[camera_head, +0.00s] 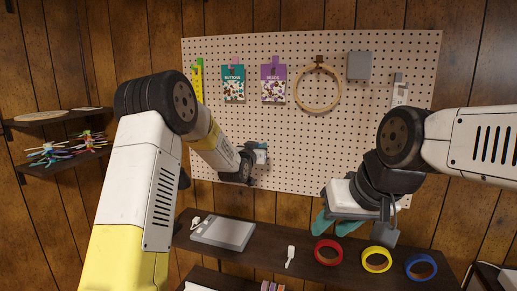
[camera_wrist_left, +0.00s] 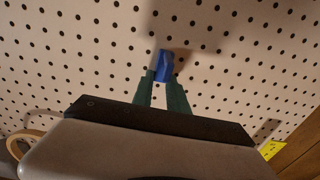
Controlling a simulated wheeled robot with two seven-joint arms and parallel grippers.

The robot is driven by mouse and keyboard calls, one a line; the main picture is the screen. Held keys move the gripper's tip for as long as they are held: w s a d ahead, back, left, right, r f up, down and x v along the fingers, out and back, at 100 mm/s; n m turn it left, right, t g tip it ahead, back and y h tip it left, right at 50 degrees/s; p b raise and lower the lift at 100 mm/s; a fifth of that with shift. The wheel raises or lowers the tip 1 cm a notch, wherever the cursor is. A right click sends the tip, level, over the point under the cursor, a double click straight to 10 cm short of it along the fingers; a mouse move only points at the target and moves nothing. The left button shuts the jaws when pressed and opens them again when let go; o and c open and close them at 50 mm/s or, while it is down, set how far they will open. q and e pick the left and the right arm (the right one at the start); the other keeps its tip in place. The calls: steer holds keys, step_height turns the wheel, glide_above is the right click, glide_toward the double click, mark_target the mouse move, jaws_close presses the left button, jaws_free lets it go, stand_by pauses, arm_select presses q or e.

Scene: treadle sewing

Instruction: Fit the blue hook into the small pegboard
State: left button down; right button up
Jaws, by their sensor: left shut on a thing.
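The blue hook (camera_wrist_left: 165,66) is held between the green fingertips of my left gripper (camera_wrist_left: 163,86), right in front of the pegboard (camera_wrist_left: 95,75). In the head view, my left gripper (camera_head: 260,150) is at the lower middle of the cream pegboard (camera_head: 350,130), and only a bit of blue shows at its tip. I cannot tell whether the hook touches the board or sits in a hole. My right gripper (camera_head: 335,225) is below the board's lower right, above the shelf, with its teal fingers apart and nothing seen between them.
A wooden hoop (camera_head: 318,110), a teal buttons packet (camera_head: 233,85) and a purple beads packet (camera_head: 273,82) hang higher on the board. On the shelf below are a grey box (camera_head: 223,232) and red (camera_head: 328,252), yellow (camera_head: 376,260) and blue (camera_head: 421,267) rings.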

arm_select(q)
steer(key=shift+w+d, duration=0.1)
steer(key=shift+w, duration=0.15)
steer(key=c, duration=1.2)
jaws_free()
steer(key=shift+c, duration=0.2)
steer(key=v, duration=0.7)
steer(key=shift+s, duration=0.35)
